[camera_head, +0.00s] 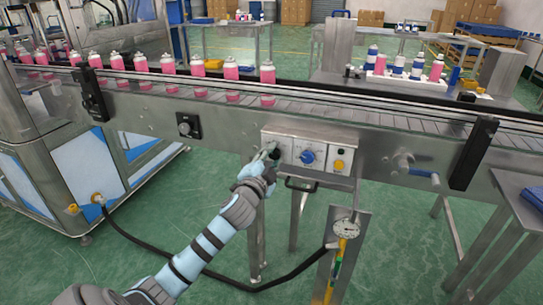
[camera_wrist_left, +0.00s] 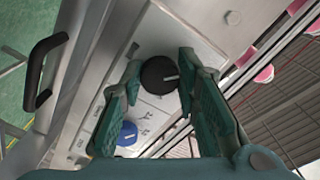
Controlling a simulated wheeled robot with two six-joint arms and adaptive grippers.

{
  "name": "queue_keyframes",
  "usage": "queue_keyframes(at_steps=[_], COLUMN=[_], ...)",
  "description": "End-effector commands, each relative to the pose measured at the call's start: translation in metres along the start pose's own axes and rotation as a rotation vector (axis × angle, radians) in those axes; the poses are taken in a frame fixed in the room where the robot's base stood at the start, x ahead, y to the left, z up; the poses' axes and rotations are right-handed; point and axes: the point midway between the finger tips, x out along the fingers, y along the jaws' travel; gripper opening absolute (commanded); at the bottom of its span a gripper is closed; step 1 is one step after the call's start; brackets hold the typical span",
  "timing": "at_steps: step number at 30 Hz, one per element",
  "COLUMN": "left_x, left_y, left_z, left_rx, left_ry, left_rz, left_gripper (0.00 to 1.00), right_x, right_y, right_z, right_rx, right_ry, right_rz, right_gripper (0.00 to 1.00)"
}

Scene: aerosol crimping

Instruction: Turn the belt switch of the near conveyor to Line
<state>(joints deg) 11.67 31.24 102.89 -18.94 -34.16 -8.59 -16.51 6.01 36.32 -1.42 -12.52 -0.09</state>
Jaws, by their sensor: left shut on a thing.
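The near conveyor (camera_head: 330,120) runs across the view, with a control box (camera_head: 310,172) on its near side. My left gripper (camera_head: 268,153) is at the left end of this box, its arm reaching up from below. In the left wrist view its two fingers are shut on a round black knob (camera_wrist_left: 160,75), one finger on each side. I take this knob to be the belt switch. A white mark on the knob points toward the right finger. The lettering around it is not readable. My right gripper is not in view.
Below are a black handle (camera_head: 301,185) and a gauge (camera_head: 346,229) on a post. Pink cans (camera_head: 231,70) stand on the conveyor.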

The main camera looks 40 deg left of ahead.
Motion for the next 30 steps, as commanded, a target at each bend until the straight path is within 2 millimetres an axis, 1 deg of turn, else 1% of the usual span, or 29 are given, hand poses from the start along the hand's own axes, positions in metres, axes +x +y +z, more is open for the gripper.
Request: queue_keyframes(at_steps=[1,5,9,18,23,30], left_x=[0.000,0.000,0.000,0.000,0.000,0.000], left_y=[-0.001,-0.002,-0.003,-0.004,-0.003,-0.002], left_z=[-0.001,-0.001,-0.001,-0.001,-0.001,0.000], left_rx=[0.018,0.090,0.196,0.465,0.597,0.741], left_ry=[-0.003,-0.004,-0.004,-0.004,-0.004,-0.003], left_rz=[0.003,0.003,0.005,0.004,0.004,0.004], left_gripper=[0.01,0.01,0.01,0.01,0.01,0.01], right_x=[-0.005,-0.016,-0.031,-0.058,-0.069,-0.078], right_y=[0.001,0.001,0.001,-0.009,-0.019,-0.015], right_z=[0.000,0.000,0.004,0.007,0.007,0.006], right_rx=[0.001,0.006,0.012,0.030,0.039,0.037], right_ry=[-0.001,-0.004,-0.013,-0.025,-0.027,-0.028], right_rz=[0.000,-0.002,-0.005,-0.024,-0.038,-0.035], right_gripper=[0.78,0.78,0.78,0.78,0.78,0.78])
